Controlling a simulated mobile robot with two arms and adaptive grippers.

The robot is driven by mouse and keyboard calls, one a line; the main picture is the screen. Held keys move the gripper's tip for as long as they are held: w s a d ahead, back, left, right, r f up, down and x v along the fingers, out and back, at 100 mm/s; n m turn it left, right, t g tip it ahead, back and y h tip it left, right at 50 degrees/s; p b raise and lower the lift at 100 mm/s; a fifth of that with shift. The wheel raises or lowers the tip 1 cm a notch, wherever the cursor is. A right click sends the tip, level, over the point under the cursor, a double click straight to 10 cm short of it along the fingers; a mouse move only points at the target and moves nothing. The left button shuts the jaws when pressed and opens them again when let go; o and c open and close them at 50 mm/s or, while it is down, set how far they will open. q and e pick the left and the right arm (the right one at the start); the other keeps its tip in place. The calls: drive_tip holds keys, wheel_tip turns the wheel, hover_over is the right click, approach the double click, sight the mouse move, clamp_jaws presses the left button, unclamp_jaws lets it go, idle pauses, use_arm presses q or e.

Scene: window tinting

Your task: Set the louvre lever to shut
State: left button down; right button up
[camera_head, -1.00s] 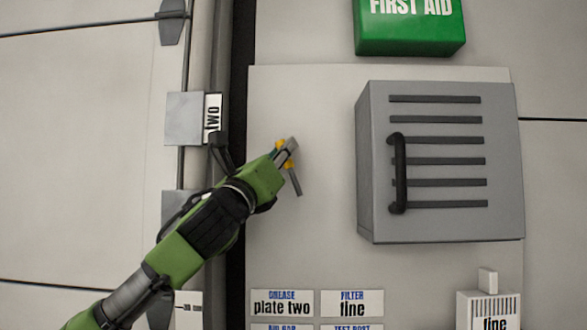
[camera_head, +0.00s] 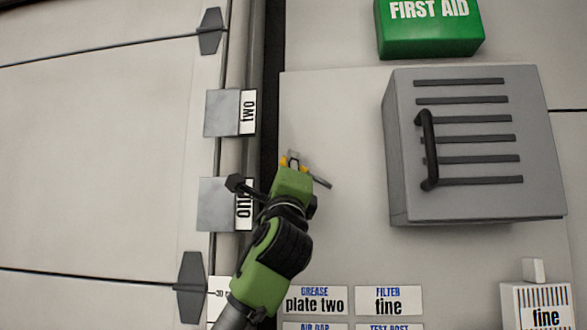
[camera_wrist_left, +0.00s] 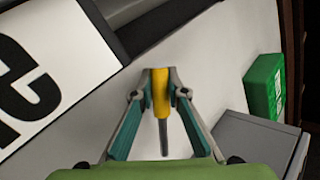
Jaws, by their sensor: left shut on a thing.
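The lever is a thin grey rod (camera_head: 320,182) on the pale wall panel, left of the grey louvred box. A yellow part shows at my left fingertips. My left gripper (camera_head: 293,162) comes up from below and is shut on the lever. The rod slopes down to the right from the gripper. The fingers partly hide the lever in the head view. My right gripper is not in view.
The louvred box (camera_head: 470,205) with a black handle (camera_head: 429,150) stands out at the right. Grey blocks labelled two (camera_head: 222,112) and one (camera_head: 217,204) jut out left of the gripper. A green first aid box (camera_head: 428,42) is above. Label plates (camera_head: 316,301) are below.

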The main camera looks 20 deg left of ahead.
use_arm(q)
drive_tip(key=shift+w+f+n, duration=0.1)
drive_tip(key=shift+f+n, duration=0.1)
drive_tip(key=shift+n, duration=0.1)
drive_tip(key=c, duration=2.2)
unclamp_jaws()
drive_tip(key=shift+a, duration=0.1)
drive_tip(key=shift+c, duration=0.2)
drive_tip(key=v, duration=1.2)
